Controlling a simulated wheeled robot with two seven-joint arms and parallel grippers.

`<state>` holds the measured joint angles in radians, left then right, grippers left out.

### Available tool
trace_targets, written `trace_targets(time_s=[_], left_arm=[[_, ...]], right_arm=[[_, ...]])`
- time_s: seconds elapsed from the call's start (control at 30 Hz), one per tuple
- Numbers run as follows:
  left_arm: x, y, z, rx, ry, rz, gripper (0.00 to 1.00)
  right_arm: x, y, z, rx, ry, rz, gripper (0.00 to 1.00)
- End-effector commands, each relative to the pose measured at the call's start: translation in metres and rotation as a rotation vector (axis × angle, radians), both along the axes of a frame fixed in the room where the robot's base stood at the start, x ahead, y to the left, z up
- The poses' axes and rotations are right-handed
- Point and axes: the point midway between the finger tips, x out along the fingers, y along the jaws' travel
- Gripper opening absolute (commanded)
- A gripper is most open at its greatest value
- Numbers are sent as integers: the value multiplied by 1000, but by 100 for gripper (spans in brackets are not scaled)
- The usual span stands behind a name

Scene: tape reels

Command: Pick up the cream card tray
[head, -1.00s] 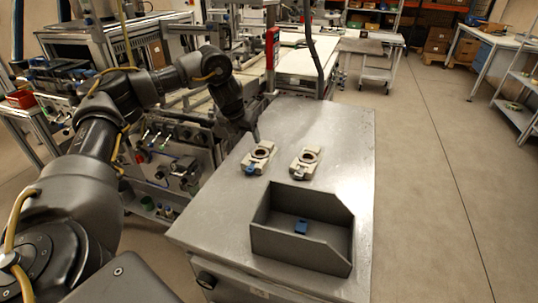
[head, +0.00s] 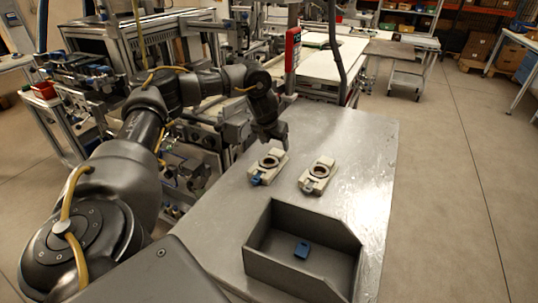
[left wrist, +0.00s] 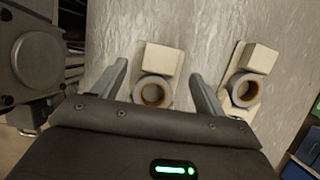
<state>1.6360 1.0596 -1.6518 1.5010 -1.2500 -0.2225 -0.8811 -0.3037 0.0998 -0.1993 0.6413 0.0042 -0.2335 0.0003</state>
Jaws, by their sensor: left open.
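Two cream trays lie side by side on the metal table, each with a round ring with a brown centre. The left cream tray (head: 279,156) has a blue piece at its near end; the right cream tray (head: 326,162) has a small grey-blue tab there. My left gripper (head: 274,140) points down just behind and above the left tray. In the left wrist view my open left gripper (left wrist: 158,72) has its fingers on either side of the left tray (left wrist: 160,57), with nothing held. The right tray (left wrist: 262,58) is outside the fingers. My right gripper is not in view.
The table to the right of the trays is clear. Machinery stands behind and to the left.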

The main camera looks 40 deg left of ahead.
Motion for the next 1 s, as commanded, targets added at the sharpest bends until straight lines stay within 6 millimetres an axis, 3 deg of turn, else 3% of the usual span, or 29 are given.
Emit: trace_targets(time_s=[0.27,0.6,0.87,1.0], left_arm=[[5,0,-10,0,1,-2,73],[20,3,-51,0,1,-2,73],[21,4,-53,0,-1,-2,73],[21,4,-53,0,-1,-2,56]], right_arm=[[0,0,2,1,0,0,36],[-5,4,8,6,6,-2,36],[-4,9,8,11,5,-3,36],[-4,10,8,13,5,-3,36]])
